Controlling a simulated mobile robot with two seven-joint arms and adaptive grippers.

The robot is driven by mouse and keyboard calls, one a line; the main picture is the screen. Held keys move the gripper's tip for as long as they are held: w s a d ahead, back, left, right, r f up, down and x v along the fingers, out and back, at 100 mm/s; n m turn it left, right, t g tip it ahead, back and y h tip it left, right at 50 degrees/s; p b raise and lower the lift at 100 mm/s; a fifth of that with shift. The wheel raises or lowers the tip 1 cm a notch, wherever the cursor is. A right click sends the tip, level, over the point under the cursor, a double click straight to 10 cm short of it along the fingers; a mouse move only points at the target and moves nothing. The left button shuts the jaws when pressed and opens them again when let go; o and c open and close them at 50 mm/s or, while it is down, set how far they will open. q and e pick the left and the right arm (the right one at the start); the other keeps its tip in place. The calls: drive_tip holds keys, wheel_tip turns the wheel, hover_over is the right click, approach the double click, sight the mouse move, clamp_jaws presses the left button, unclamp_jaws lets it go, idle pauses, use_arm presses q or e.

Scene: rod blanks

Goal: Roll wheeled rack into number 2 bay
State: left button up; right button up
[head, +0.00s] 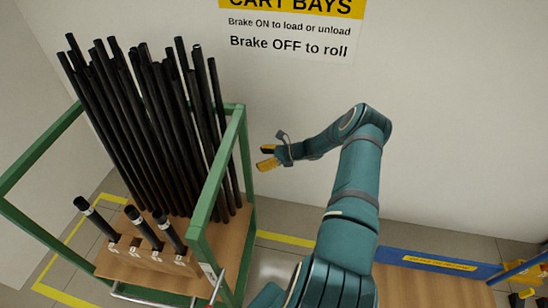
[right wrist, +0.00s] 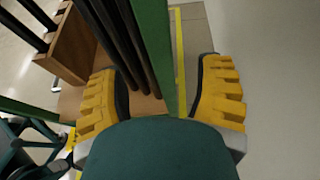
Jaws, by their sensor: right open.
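The wheeled rack (head: 232,150) has a green frame and a wooden base, and stands at the left in the head view. It holds many upright black rods (head: 165,120), and several short rods stand in a wooden block (head: 150,245) at its front. A metal bar (head: 218,285) shows at its near right corner. My right gripper (head: 268,157) is open and empty, just right of the rack's frame. In the right wrist view, a green rack post (right wrist: 158,50) shows between its yellow fingers (right wrist: 165,95); I see no clear contact. The rack's wheels, its brake and a bay number are not visible.
Yellow floor lines (head: 285,239) run around and beside the rack. A wall sign (head: 290,30) reads "CART BAYS" and "Brake OFF to roll". A blue-edged wooden surface (head: 420,284) with a yellow label stands at the lower right. Pale walls stand close behind and left of the rack.

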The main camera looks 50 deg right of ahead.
sight(250, 161)
drive_tip(key=b+x, duration=0.1)
drive_tip(key=x, duration=0.6)
clamp_jaws()
